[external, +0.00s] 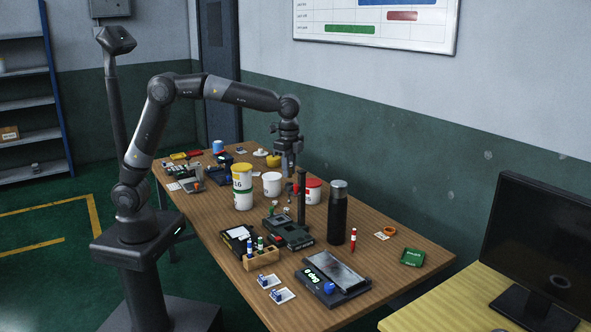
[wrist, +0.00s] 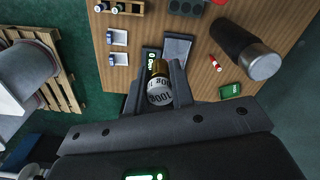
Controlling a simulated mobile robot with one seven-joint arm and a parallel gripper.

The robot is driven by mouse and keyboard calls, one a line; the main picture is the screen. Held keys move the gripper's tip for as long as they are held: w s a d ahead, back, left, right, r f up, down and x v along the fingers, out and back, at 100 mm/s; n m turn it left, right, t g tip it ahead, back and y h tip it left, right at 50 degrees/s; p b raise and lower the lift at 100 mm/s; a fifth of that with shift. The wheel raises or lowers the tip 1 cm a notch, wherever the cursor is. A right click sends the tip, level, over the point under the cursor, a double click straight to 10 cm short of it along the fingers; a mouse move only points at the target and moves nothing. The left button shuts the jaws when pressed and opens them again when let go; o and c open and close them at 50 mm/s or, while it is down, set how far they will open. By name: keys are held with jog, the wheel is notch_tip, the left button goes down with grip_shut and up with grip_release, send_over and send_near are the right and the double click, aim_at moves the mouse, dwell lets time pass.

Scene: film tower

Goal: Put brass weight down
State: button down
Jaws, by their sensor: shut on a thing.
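The brass weight (wrist: 158,67) shows in the wrist view between my gripper's fingers. In the external view my gripper (external: 290,172) hangs above the far half of the wooden table (external: 225,262), and I cannot make out the weight there. A dark scale (external: 333,278) with a flat plate and a lit display lies at the near end of the table. In the wrist view the scale (wrist: 177,49) appears just beyond the weight, partly hidden by it.
A dark bottle (external: 338,215) stands upright near the scale, with a red marker (external: 353,240) beside it. A wooden holder (external: 261,259) with small vials and two white cards lie to the scale's left. White and yellow tubs crowd the middle. Bare table shows right of the scale.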

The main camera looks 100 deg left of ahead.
jog(key=s+a+m, duration=0.3)
jog(key=a+m, duration=0.3)
jog(key=a, duration=1.8)
jog(key=shift+w+d+f, duration=0.1)
jog(key=shift+d+f, duration=0.1)
jog(key=shift+f, duration=7.1)
jog(key=shift+w+d+f, duration=0.1)
jog(key=shift+d+f, duration=0.05)
jog(key=shift+f, duration=7.15)
jog(key=shift+f, duration=0.1)
jog(key=shift+f, duration=0.5)
jog(key=c, duration=1.5)
grip_release()
